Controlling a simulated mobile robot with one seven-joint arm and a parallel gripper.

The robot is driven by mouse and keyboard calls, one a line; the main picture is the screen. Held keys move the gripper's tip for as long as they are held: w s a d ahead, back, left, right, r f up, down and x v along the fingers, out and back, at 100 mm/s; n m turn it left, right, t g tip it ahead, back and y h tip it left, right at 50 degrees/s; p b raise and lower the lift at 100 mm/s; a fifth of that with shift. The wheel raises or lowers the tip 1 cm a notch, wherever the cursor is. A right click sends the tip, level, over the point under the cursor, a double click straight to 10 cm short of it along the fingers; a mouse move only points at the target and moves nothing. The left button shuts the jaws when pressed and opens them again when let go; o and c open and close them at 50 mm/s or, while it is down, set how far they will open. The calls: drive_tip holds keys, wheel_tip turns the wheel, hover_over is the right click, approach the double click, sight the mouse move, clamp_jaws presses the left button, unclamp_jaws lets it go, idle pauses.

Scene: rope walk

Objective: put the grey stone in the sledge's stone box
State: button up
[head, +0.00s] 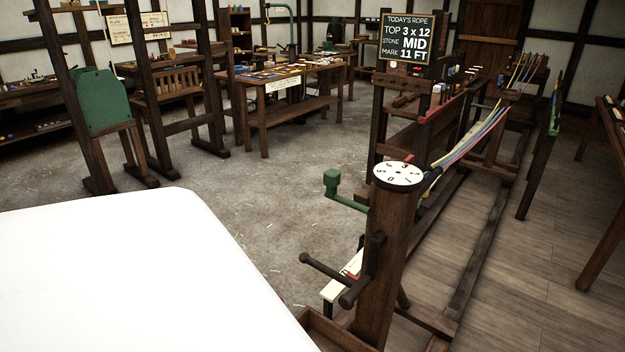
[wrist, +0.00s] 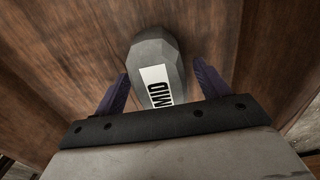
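The grey stone (wrist: 158,62) is faceted, with a white label reading MID, and shows in the wrist view. My gripper (wrist: 161,72) has its two purple fingers on either side of the stone. Narrow gaps show between the stone and the fingers, so the gripper looks open around it. Brown wooden boards (wrist: 70,60) lie behind the stone; I cannot tell whether they belong to a box or another surface. My gripper and the stone do not show in the head view. I cannot make out the sledge's stone box for certain in either view.
A wooden post with a white dial (head: 398,174) and handles stands at front right. A wooden tray edge (head: 325,330) shows at its foot. Coloured strands (head: 470,137) run back from there. A chalkboard (head: 408,40) reads "STONE MID". Open floor (head: 235,190) lies left of the post.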

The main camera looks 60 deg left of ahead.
drive_tip(key=shift+r, duration=0.1)
wheel_tip(320, 180, up, 12)
drive_tip(key=b, duration=0.1)
idle(0.5)
